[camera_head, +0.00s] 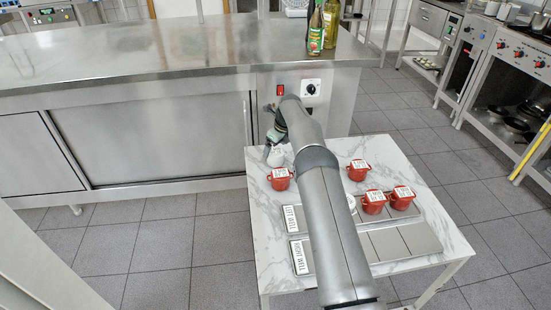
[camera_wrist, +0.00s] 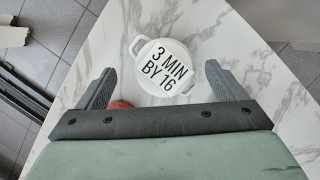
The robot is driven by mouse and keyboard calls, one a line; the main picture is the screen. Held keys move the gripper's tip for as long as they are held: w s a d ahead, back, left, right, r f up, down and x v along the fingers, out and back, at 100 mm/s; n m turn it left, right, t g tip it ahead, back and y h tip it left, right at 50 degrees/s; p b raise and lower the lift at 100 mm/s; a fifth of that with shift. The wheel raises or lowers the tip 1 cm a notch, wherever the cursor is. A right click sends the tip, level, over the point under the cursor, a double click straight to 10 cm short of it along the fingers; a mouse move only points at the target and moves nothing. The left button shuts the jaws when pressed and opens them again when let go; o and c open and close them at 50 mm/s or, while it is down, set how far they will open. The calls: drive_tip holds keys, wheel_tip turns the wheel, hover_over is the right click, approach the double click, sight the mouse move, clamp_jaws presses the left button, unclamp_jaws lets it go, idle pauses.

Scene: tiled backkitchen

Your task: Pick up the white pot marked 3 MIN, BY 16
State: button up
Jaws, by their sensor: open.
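The white pot (camera_wrist: 165,72) is labelled 3 MIN BY 16 on its lid and stands on the marble-topped table. In the wrist view it lies between and just beyond my open gripper (camera_wrist: 166,90), with one finger on each side. Its two side handles show at upper left and right. In the head view the white pot (camera_head: 275,157) is partly hidden beside my gripper (camera_head: 270,150), near the table's back left corner. The gripper holds nothing.
Red pots stand close by: one (camera_head: 280,181) just in front of the white pot, one (camera_head: 358,172) to the right, and two (camera_head: 374,205) further front. Trays marked LEFT WELL (camera_head: 293,219) and RIGHT WELL (camera_head: 301,257) lie in front. A steel counter (camera_head: 150,85) stands behind.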

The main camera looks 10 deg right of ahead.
sight(276, 151)
drive_tip(key=x, duration=0.3)
drive_tip(key=b+x, duration=0.1)
drive_tip(key=x, duration=0.1)
drive_tip(key=shift+s+d+f, duration=0.1)
drive_tip(key=shift+d, duration=0.25)
drive_tip(key=shift+a+f+b, duration=0.1)
drive_tip(key=shift+f+b, duration=0.25)
drive_tip(key=shift+f, duration=0.05)
drive_tip(key=shift+r, duration=0.1)
drive_tip(key=c, duration=1.3)
